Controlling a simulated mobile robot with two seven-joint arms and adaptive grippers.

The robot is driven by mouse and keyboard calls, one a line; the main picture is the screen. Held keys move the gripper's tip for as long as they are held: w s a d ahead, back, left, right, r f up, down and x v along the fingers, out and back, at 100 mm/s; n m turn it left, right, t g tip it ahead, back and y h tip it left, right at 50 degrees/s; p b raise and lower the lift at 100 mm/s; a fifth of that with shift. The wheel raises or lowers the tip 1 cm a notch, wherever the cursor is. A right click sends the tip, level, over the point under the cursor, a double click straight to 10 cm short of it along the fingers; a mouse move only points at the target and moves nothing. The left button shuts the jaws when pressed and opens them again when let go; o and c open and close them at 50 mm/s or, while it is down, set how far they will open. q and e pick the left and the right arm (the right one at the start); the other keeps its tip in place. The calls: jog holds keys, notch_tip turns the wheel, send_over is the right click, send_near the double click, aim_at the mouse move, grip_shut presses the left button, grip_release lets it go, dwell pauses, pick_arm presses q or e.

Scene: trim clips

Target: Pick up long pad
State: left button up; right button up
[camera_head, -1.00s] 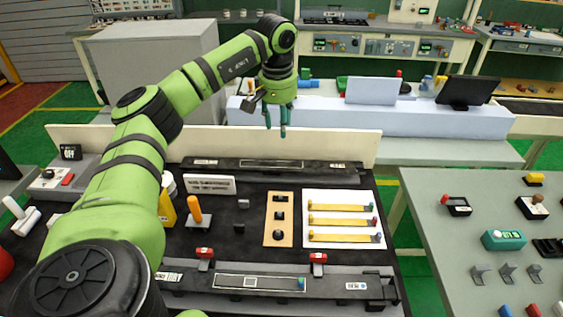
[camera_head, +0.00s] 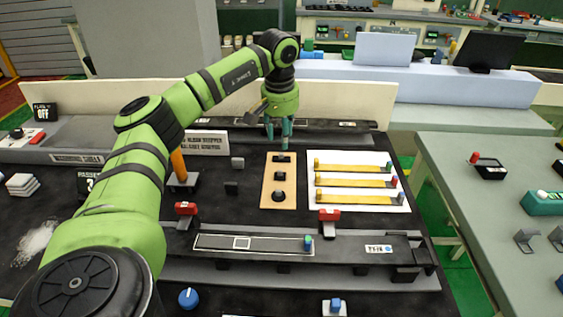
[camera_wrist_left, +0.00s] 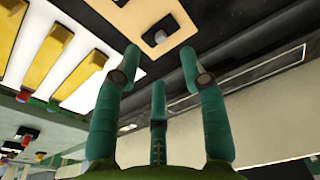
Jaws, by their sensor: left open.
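My left gripper (camera_head: 278,138) is open and empty, its green fingers pointing down at the far end of a tan board (camera_head: 267,190). Three small black pieces (camera_head: 278,196) of different shapes sit on this board in a column; which one is the long pad I cannot tell. In the left wrist view the open fingers (camera_wrist_left: 161,62) have nothing between them. The tan board (camera_wrist_left: 188,27) shows beyond their tips, with a black piece carrying a grey knob (camera_wrist_left: 160,37). My right gripper is not in view.
A white sheet with yellow strips (camera_head: 350,182) lies right of the board. A long black rail with red clamps (camera_head: 329,215) runs in front, and another dark rail (camera_head: 340,126) behind.

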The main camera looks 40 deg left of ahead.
aim_at(281, 154)
pick_arm(q)
jog(key=f, duration=0.4)
jog(key=f+p, duration=0.1)
jog(key=f, duration=0.1)
jog(key=shift+w+a, duration=0.2)
jog(key=shift+a, duration=0.05)
jog(key=c, duration=0.8)
